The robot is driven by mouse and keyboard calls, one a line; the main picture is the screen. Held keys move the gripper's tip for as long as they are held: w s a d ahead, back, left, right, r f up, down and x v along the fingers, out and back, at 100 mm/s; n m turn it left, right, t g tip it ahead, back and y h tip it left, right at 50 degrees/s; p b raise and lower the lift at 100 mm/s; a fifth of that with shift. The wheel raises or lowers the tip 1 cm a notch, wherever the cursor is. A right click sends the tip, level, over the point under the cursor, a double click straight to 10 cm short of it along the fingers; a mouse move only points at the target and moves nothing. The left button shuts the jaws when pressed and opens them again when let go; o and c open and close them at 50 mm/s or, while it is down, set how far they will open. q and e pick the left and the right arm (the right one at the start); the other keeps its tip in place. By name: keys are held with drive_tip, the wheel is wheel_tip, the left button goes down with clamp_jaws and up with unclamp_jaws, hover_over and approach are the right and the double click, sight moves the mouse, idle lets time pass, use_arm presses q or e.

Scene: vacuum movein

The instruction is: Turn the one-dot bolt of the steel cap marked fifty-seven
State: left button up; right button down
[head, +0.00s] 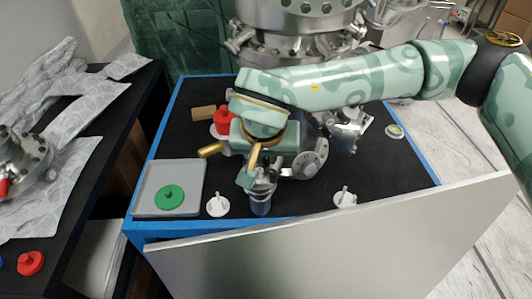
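My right gripper (231,158) hangs over the black table mat, its two gold-padded fingers spread apart with nothing seen between them. One fingertip is close to the top of a steel-and-clear cylinder (261,198); I cannot tell if they touch. A steel flanged part (310,160) lies just right of my gripper, partly hidden by it. Another steel part (348,130) stands behind it, partly under my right arm. No number fifty-seven or one-dot bolt is readable on any of them. My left gripper is not in view.
A grey tray (150,180) holds a green knobbed cap (170,197). White stemmed caps stand at the front (218,205) and right (345,199). A red cap (222,121) is behind my gripper. A silver panel (330,250) crosses the front. A large steel chamber (295,15) stands behind.

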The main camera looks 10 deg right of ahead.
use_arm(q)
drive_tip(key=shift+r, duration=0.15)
use_arm(e)
drive_tip(key=shift+r+m+h+p, duration=0.25)
drive_tip(key=shift+m+h+p, duration=0.15)
drive_tip(key=shift+m+p, duration=0.8)
drive_tip(key=m+h+p, duration=0.1)
drive_tip(key=m+p, duration=0.1)
drive_tip(key=shift+w+a+m+g, duration=0.1)
drive_tip(key=shift+a+m+g, duration=0.05)
drive_tip(key=shift+m+g, duration=0.25)
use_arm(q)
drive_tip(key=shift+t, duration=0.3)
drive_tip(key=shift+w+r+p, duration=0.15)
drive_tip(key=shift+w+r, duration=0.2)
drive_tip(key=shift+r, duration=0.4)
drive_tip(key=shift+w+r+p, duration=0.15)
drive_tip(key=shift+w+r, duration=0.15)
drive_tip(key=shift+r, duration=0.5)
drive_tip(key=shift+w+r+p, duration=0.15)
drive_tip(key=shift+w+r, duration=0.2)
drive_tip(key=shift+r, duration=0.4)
use_arm(e)
drive_tip(key=shift+w+f+m+g, duration=0.15)
drive_tip(key=shift+m+g, duration=0.15)
drive_tip(key=shift+m, duration=0.4)
drive_tip(key=c, duration=1.4)
unclamp_jaws()
drive_tip(key=shift+c, duration=0.2)
